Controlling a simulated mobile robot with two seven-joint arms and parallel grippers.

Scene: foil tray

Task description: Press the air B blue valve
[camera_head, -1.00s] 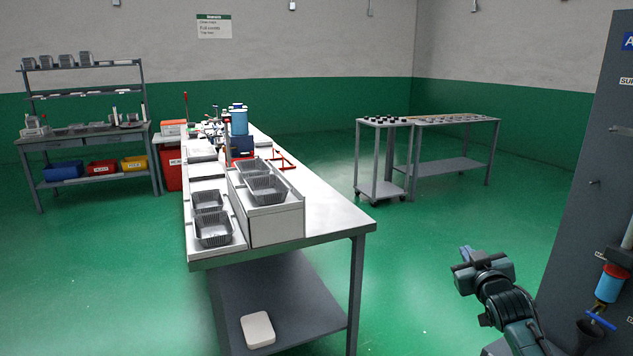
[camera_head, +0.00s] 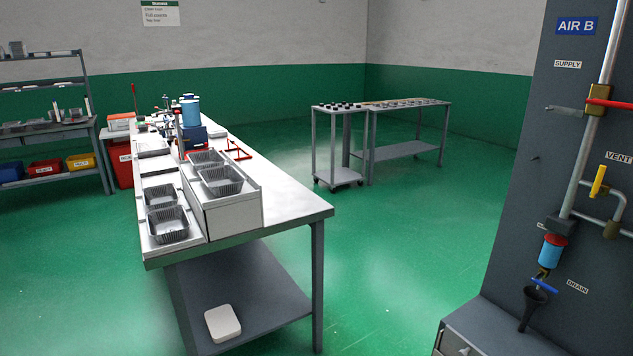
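The AIR B panel (camera_head: 520,215) stands at the right edge of the head view, with an "AIR B" sign (camera_head: 577,26) at its top. A blue valve handle (camera_head: 544,286) sits low on the panel beside the DRAIN label (camera_head: 577,286). It is below a blue filter bowl with a red top (camera_head: 551,250) and above a dark funnel (camera_head: 534,303). A yellow lever (camera_head: 599,179) is by the VENT label, and a red lever (camera_head: 609,103) is below SUPPLY. Neither of my grippers shows in the head view now.
A long workbench (camera_head: 300,210) with foil trays stands left of centre. A grey cabinet (camera_head: 485,325) juts out below the panel. Green floor between bench and panel is clear.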

